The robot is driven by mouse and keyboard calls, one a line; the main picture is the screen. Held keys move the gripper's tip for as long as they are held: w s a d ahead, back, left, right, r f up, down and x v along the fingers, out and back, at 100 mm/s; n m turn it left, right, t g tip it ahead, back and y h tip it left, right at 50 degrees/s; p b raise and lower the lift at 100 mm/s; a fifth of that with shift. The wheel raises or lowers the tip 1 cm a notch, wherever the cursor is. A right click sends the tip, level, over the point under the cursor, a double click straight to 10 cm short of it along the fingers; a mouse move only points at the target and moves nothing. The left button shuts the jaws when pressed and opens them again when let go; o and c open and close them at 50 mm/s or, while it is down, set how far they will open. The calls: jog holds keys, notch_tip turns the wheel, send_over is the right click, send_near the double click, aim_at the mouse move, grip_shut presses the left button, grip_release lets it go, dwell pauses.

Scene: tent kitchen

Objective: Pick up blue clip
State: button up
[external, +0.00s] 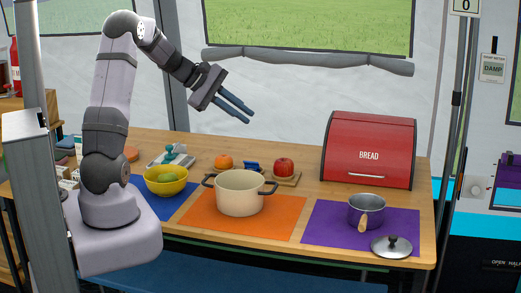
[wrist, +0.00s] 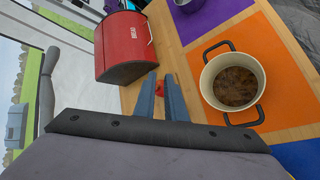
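The blue clip (external: 252,165) is a small blue thing on the table behind the cream pot (external: 240,200), between an orange fruit (external: 224,162) and a red apple (external: 284,167). My gripper (external: 250,118) is held in the air above and behind the clip, well clear of the table, its fingers pointing down to the right. In the wrist view my gripper (wrist: 160,78) shows two blue-grey fingers apart with nothing held between them. The apple (wrist: 160,86) shows past the gap. I cannot make out the clip in the wrist view.
The cream pot stands on an orange mat (external: 290,223). A yellow bowl (external: 166,185) is to its left. A red bread box (external: 368,150) stands at the back right. A saucepan (external: 366,213) and a lid (external: 391,248) are on the purple mat (external: 322,225).

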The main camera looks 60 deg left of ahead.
jog(key=a+n+t+y+b, duration=0.15)
jog(key=a+n, duration=0.25)
jog(key=a, duration=0.7)
send_near(246, 162)
jog(key=shift+w+d+f+t, duration=0.35)
jog(key=shift+w+f+t, duration=0.15)
jog(key=shift+f, duration=0.25)
jog(key=shift+p+x, duration=0.75)
jog(key=shift+x, duration=0.95)
jog(key=shift+a+p+x, duration=0.15)
jog(key=shift+p+x, duration=0.1)
jog(key=shift+x, duration=0.75)
jog(key=shift+a+p+x, duration=0.1)
jog(key=shift+p+x, duration=0.15)
jog(key=shift+x, duration=0.75)
jog(key=shift+c, duration=0.6)
grip_shut()
jog(key=shift+r, duration=0.1)
